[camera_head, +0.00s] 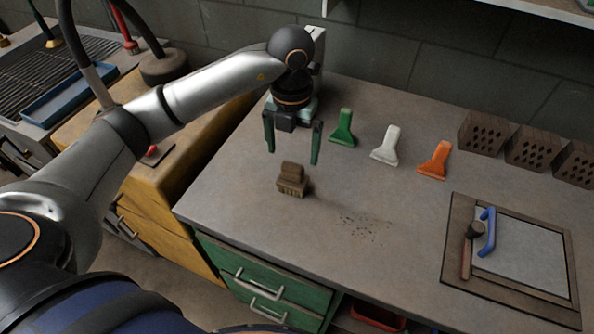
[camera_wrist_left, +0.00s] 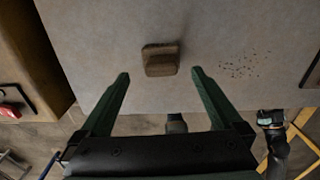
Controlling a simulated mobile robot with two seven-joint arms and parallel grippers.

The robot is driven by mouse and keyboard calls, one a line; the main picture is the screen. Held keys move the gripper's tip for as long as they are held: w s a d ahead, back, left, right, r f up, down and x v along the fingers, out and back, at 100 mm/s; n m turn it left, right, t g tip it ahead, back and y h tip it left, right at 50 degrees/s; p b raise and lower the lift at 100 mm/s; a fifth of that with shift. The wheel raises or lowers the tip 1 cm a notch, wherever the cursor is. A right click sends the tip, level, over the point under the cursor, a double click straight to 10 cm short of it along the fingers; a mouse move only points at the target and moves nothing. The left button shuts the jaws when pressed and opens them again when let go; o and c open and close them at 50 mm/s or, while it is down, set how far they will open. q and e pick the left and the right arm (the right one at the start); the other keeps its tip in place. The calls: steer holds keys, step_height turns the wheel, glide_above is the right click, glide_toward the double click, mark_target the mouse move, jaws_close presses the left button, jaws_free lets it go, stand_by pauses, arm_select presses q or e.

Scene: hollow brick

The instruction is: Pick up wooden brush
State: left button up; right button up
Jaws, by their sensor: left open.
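The wooden brush (camera_head: 292,180) is a small brown block with a raised grip. It stands on the grey worktop near its left end. It also shows in the left wrist view (camera_wrist_left: 160,60), lying ahead of the fingertips and roughly centred between them. My left gripper (camera_head: 292,156) is open and empty, with its two green fingers pointing down above the worktop, just behind the brush in the head view. The fingers also show in the left wrist view (camera_wrist_left: 160,73), apart from the brush. My right gripper is not in view.
Perforated brown bricks (camera_head: 482,133) stand at the back right. A framed board (camera_head: 527,258) with a blue-handled tool lies at front right.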

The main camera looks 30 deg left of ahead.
mark_target(292, 164)
arm_select(q)
steer(key=f, duration=0.4)
steer(key=shift+s, duration=0.2)
step_height(292, 164, down, 5)
steer(key=shift+s+d+r+p, duration=0.1)
steer(key=shift+p, duration=0.5)
steer(key=shift+f, duration=0.55)
steer(key=c, duration=1.2)
steer(key=shift+c, duration=0.2)
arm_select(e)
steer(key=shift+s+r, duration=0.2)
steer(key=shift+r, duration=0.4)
arm_select(q)
steer(key=shift+r, duration=0.15)
